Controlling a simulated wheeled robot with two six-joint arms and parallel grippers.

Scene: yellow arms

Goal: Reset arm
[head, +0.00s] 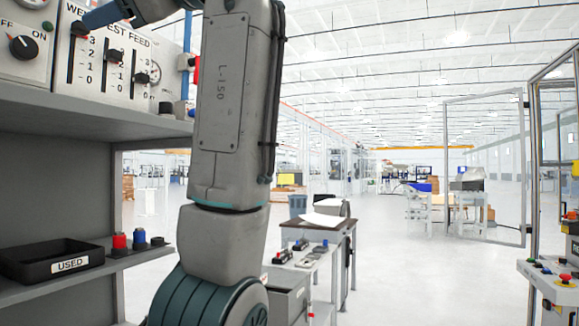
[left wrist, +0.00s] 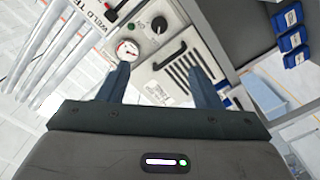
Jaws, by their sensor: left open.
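My left arm (head: 232,95) fills the middle-left of the head view and reaches up to the left. My left gripper (left wrist: 158,74) is open and empty in the left wrist view, with its two blue-grey fingers spread apart in front of a control panel. In the head view a blue finger (head: 101,17) overlaps the top of the white slider panel (head: 122,88), close to the leftmost slider (head: 80,33). I cannot tell whether it touches it. My right gripper is not in view.
A shelf (head: 60,103) runs below the panel. A black bin marked USED (head: 30,260) and red and blue knobbed parts (head: 120,242) sit on the lower shelf. A gauge (left wrist: 127,49) and black knob (left wrist: 160,25) show in the left wrist view. Open floor (head: 400,270) lies right.

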